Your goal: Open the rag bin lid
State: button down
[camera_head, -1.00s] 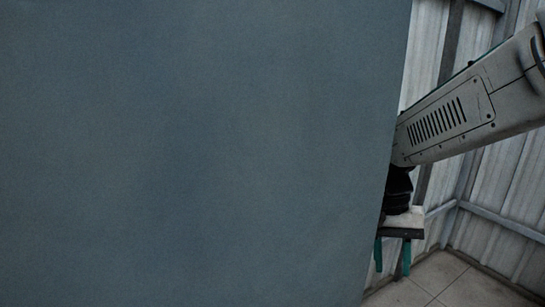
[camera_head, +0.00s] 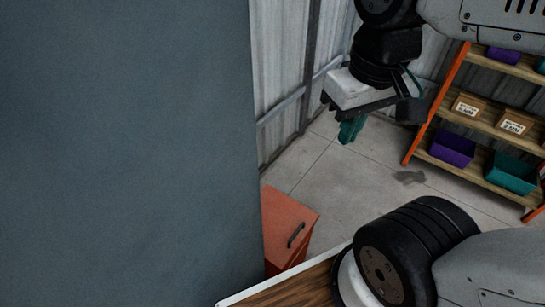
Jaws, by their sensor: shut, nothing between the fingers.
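An orange-red box with a dark bar handle (camera_head: 296,235), seemingly the rag bin (camera_head: 284,216), stands on the floor at lower centre. Its left side is cut off by a large blue-grey surface, and its bottom is hidden behind a table edge. The face with the handle looks closed. My gripper (camera_head: 349,131), with teal fingers, hangs from my arm above and to the right of the bin, well apart from it. The fingers are together, with nothing between them.
The large blue-grey surface (camera_head: 125,150) fills the left. A wooden tabletop (camera_head: 295,288) with a pale edge lies in front at the bottom. A shelf rack (camera_head: 480,116) with purple and teal bins stands right. Tiled floor (camera_head: 345,190) is clear between rack and bin.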

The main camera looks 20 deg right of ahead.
aim_at(286, 223)
jog(key=u, duration=0.35)
jog(key=k, duration=1.05)
jog(key=u, duration=0.7)
jog(key=i, duration=0.5)
jog(key=z, duration=0.2)
